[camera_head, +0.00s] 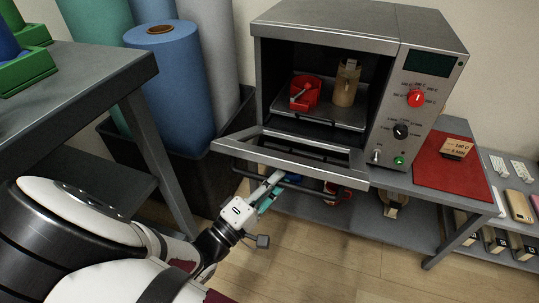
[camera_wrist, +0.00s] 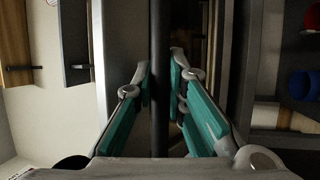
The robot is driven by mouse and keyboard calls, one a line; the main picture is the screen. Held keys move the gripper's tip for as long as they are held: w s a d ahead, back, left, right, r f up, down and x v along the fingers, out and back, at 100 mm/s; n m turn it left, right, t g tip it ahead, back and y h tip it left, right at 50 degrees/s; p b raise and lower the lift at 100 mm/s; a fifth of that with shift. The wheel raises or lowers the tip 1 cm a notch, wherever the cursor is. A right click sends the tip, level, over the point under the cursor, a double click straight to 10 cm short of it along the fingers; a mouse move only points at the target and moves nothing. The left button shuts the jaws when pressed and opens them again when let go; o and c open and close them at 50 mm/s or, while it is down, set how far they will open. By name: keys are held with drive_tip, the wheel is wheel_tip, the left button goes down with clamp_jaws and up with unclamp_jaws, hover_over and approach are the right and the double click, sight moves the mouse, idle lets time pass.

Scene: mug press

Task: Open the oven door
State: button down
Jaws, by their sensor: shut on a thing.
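The grey oven (camera_head: 330,32) stands on a bench with its front open. Its door (camera_head: 340,172) is folded down toward me and looks close to level, with a window opening in its frame. A dark bar handle (camera_head: 234,167) runs along the outer side of the door. My gripper (camera_head: 273,183) reaches the handle from the front, below the door edge. In the wrist view the handle (camera_wrist: 160,25) passes between the two teal-lined fingers of my gripper (camera_wrist: 161,62), which are shut on it. The fingertips are partly hidden in the head view.
Inside the oven, a red object (camera_head: 305,93) and a tan mug-like thing (camera_head: 345,86) sit on a tray. Knobs (camera_head: 415,98) are on the right panel. A dark bin with rolls (camera_head: 170,75) and a table (camera_head: 95,75) stand left. A red mat (camera_head: 450,177) lies right.

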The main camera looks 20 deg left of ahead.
wheel_tip(320, 180, down, 12)
drive_tip(key=s+m+t+h+b, duration=0.1)
drive_tip(key=t+b, duration=0.1)
drive_tip(key=shift+s+m+h, duration=0.15)
drive_tip(key=shift+m+h, duration=0.25)
drive_tip(key=c, duration=1.6)
unclamp_jaws()
